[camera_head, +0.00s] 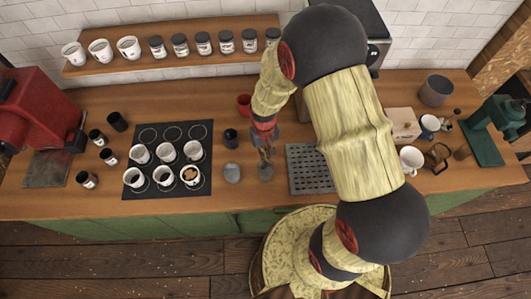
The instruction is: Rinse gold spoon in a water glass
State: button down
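My gripper (264,142) hangs point-down over the middle of the counter. A thin gold spoon (266,157) shows just below the fingers, which look shut on it. The spoon points down at a small clear glass (266,173). I cannot tell whether its tip is inside the glass or just above it. A second small greyish glass (232,173) stands to the left, apart from the gripper. The view is too small to show the water in either glass.
A black mat (183,130) with several white cups lies to the left. A dark cup (231,138) and a red cup (244,104) stand near the gripper. A perforated tray (308,170) is close on the right. Dark jars (89,179) stand farther left.

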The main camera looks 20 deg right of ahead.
aim_at(266, 164)
jog(key=shift+f+b, duration=1.5)
jog(key=shift+f, duration=0.7)
jog(key=shift+r, duration=0.15)
jog(key=shift+r, duration=0.3)
jog(key=shift+f, duration=0.1)
jog(key=shift+f, duration=0.35)
jog(key=shift+r, duration=0.2)
jog(key=shift+r, duration=0.2)
jog(key=shift+f, duration=0.2)
